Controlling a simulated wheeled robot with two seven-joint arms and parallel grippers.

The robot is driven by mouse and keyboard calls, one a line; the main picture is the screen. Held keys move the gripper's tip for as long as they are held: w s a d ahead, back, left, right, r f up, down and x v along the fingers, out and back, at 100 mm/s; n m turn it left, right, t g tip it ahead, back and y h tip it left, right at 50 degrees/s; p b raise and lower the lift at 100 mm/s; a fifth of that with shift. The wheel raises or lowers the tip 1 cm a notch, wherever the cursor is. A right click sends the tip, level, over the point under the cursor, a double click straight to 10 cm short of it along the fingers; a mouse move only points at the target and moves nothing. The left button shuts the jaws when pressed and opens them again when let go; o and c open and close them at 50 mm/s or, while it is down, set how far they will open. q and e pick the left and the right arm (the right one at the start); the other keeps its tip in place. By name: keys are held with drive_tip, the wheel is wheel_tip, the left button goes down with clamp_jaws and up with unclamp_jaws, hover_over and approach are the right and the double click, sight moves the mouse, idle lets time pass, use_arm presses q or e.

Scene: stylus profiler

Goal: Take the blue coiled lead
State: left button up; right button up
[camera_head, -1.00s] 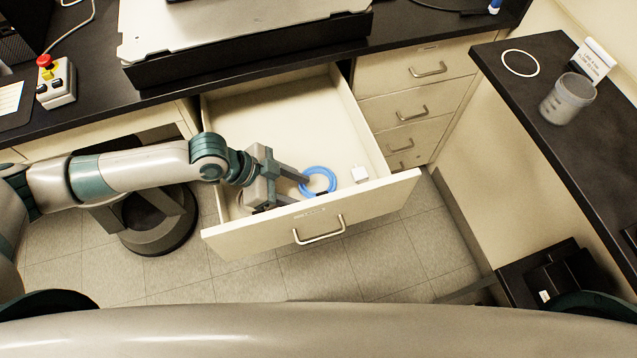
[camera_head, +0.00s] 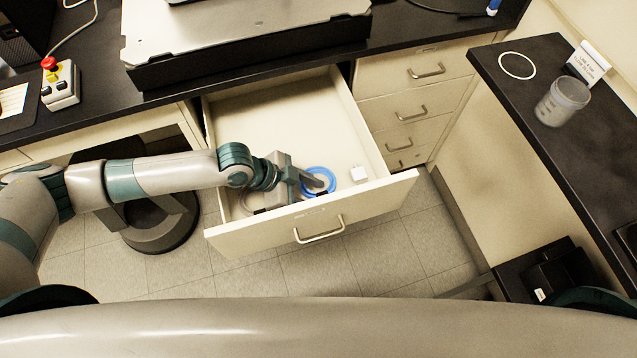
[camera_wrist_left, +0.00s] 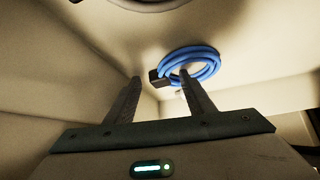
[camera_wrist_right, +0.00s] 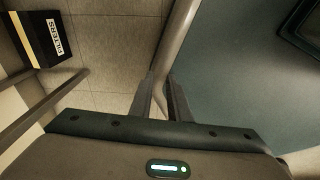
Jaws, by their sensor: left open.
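The blue coiled lead (camera_head: 332,176) lies on the floor of the open drawer (camera_head: 290,120), near its front panel. My left gripper (camera_head: 321,184) is inside the drawer, its fingers reaching over the coil in the head view. In the left wrist view the fingers (camera_wrist_left: 160,78) are apart with nothing held between them. The lead (camera_wrist_left: 208,68) shows just beyond the right-hand finger, with a dark connector at its left. Whether that finger touches the coil I cannot tell. My right gripper (camera_wrist_right: 160,80) is outside the drawer, with its fingers apart and empty.
The drawer's front wall (camera_head: 300,225) and sides enclose the space. The black bench (camera_head: 420,40) overhangs the back.

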use_arm(q)
drive_tip(key=c, duration=1.1)
drive_tip(key=shift+c, duration=0.5)
use_arm(e)
drive_tip(key=shift+s+a, duration=0.15)
drive_tip(key=shift+a, duration=0.2)
